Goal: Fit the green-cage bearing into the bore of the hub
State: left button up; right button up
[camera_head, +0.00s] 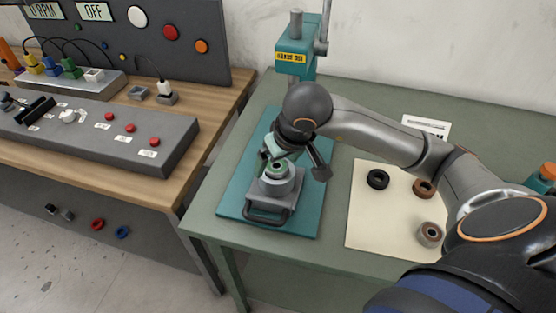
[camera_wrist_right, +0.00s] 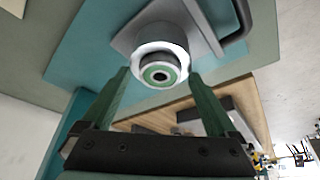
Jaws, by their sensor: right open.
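The green-cage bearing (camera_head: 277,166) is at the top of the grey hub (camera_head: 281,187), in line with its bore. In the right wrist view the bearing (camera_wrist_right: 160,72) shows a green ring round a dark hole, and its silver side seems to stand proud of the bright rim of the hub (camera_wrist_right: 158,32). How deep it sits cannot be told. My right gripper (camera_head: 274,158) is open just above the hub. In its wrist view the green fingers of the gripper (camera_wrist_right: 160,82) are on either side of the bearing, with gaps visible. My left gripper is not in view.
The hub's block has a dark handle (camera_head: 264,215) and stands on the teal base plate (camera_head: 299,223) of a press (camera_head: 296,60). A cream mat (camera_head: 378,225) to the right holds a black ring (camera_head: 377,179), a brown bearing (camera_head: 424,188) and a grey-brown bearing (camera_head: 430,234).

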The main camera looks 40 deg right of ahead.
jog(key=shift+r+p, duration=0.45)
jog(key=shift+p, duration=0.05)
jog(key=p+v, duration=0.1)
jog(key=v, duration=1.1)
jog(key=shift+r+p, duration=0.25)
jog(key=shift+p, duration=0.1)
jog(key=shift+f, duration=0.1)
